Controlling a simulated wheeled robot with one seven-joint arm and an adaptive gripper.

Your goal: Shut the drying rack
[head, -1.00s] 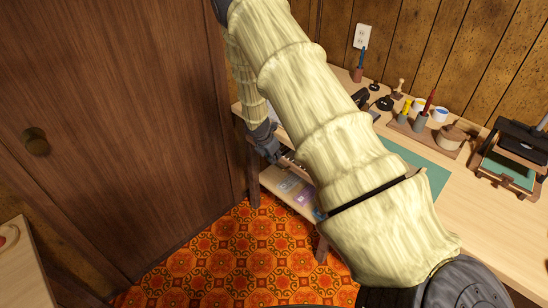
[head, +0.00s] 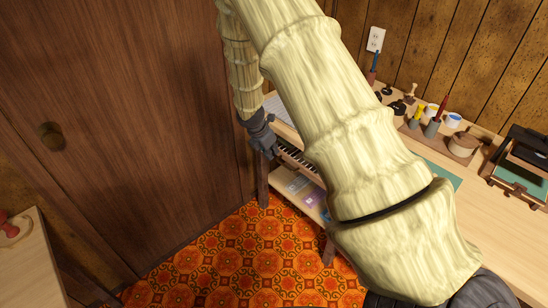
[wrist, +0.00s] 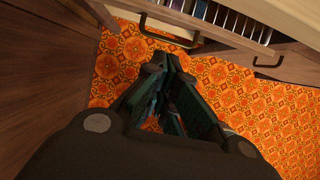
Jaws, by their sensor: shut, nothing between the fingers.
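The drying rack (head: 297,158) shows as a slotted row under the front edge of the worktable in the head view, partly hidden by my arm. In the wrist view the slatted rack (wrist: 232,20) is at the top, with thin upright dividers and a brown front. A dark loop handle (wrist: 168,40) is on that front and the rack appears pulled out. My gripper (wrist: 168,62) is shut and empty, its fingertips just below the handle in the picture; I cannot tell whether they touch it. In the head view my gripper (head: 272,152) is at the rack's left end.
A second dark handle (wrist: 268,62) is right of the rack. A lower shelf (head: 302,190) holds flat coloured items. The worktable (head: 480,225) carries stamps, cups and a small press. A brown wooden door (head: 130,120) stands close on the left. The orange patterned floor (head: 235,255) is clear.

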